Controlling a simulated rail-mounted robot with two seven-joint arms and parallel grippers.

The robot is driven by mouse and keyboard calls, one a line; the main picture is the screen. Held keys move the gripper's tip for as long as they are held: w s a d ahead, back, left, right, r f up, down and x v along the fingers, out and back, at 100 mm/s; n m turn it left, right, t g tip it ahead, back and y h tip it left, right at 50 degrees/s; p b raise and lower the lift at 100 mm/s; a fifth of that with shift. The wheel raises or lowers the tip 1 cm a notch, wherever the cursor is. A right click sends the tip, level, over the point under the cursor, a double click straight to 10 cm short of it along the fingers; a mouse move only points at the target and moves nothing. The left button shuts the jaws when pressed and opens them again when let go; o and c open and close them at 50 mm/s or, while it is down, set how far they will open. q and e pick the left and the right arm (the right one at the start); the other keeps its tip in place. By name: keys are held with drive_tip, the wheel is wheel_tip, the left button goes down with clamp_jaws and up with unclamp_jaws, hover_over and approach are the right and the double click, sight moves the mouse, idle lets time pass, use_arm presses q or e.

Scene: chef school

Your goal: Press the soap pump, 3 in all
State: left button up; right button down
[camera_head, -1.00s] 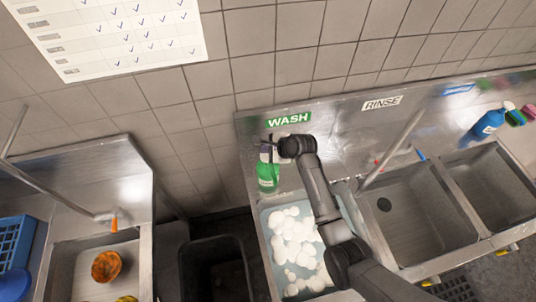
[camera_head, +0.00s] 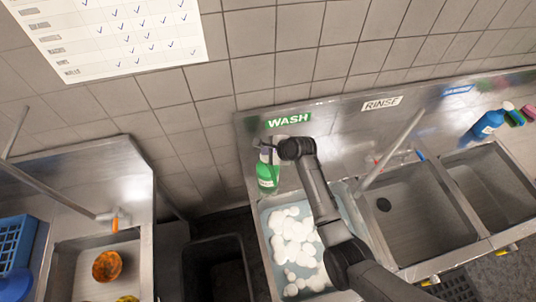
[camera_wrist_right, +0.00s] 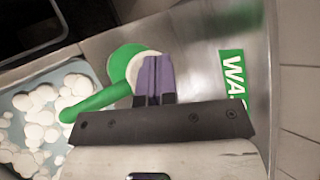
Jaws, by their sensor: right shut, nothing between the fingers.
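The soap pump is a green bottle (camera_head: 267,177) standing at the back left corner of the wash basin, under the green WASH sign. In the right wrist view its green body and spout (camera_wrist_right: 97,102) show, with a pale collar around the top. My right gripper (camera_head: 266,152) is at the top of the bottle. Its purple fingers (camera_wrist_right: 153,78) are shut with nothing between them and overlap the pump head in the wrist view. They hide part of the head, and I cannot tell whether they touch it. My left gripper is not in view.
The wash basin (camera_head: 262,225) holds water and white foam. Rinse (camera_head: 425,225) and sanitize basins lie to the right, with a blue bottle (camera_head: 487,124) behind. A faucet (camera_head: 390,150) stands right of my arm. A dark bin (camera_head: 215,265) is to the left.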

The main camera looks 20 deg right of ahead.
drive_tip(key=shift+f, duration=0.4)
idle(0.6)
drive_tip(key=shift+f+b, duration=0.3)
drive_tip(key=shift+f, duration=0.35)
idle(0.4)
drive_tip(key=shift+r, duration=0.15)
drive_tip(key=shift+r+p, duration=0.15)
drive_tip(key=shift+p, duration=0.15)
drive_tip(key=shift+r+p, duration=1.15)
drive_tip(key=shift+p, duration=0.15)
